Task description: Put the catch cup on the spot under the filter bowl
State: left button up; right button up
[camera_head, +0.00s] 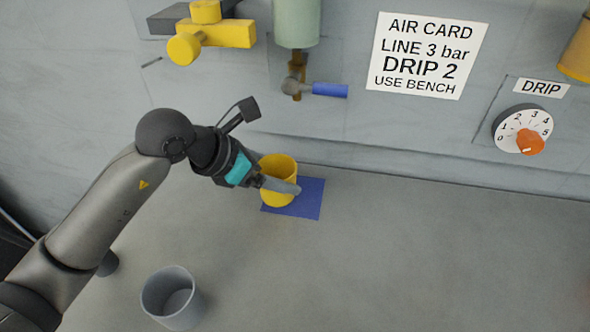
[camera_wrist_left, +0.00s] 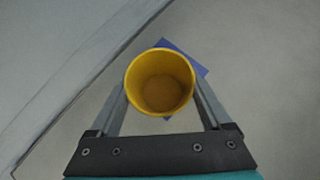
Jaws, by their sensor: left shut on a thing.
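The yellow cup (camera_head: 279,170), which I take as the catch cup, is upright and looks empty. My left gripper (camera_head: 282,186) is shut on it, one finger along each side; it shows in the left wrist view too (camera_wrist_left: 160,82). The blue square spot (camera_head: 310,198) on the bench is partly hidden behind the cup, showing mostly to its right; a corner shows in the left wrist view (camera_wrist_left: 190,56). I cannot tell if the cup touches it. The pale green filter bowl (camera_head: 297,22) hangs on the wall above, with a brass drain below. My right gripper is out of view.
A blue-handled valve (camera_head: 328,90) sticks out under the filter bowl. A grey cup (camera_head: 172,297) stands at the bench's front left. Yellow fittings (camera_head: 212,35), an air card (camera_head: 427,55) and a drip dial (camera_head: 522,130) are on the wall. The bench's right side is clear.

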aim_at(291, 165)
pick_arm(q)
jog(key=shift+w+d, duration=0.2)
jog(key=shift+d, duration=0.2)
jog(key=shift+w+d, duration=0.4)
jog(key=shift+d, duration=0.2)
jog(key=shift+w+d, duration=0.35)
jog(key=shift+d, duration=0.2)
jog(key=shift+w+d+f, duration=0.1)
jog(key=shift+d+f, duration=0.05)
jog(key=shift+f, duration=0.6)
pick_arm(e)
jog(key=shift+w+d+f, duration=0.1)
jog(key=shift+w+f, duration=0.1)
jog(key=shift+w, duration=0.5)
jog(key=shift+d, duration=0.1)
pick_arm(q)
jog(key=shift+f+b, duration=0.2)
jog(key=shift+b, duration=0.2)
jog(key=o, duration=1.3)
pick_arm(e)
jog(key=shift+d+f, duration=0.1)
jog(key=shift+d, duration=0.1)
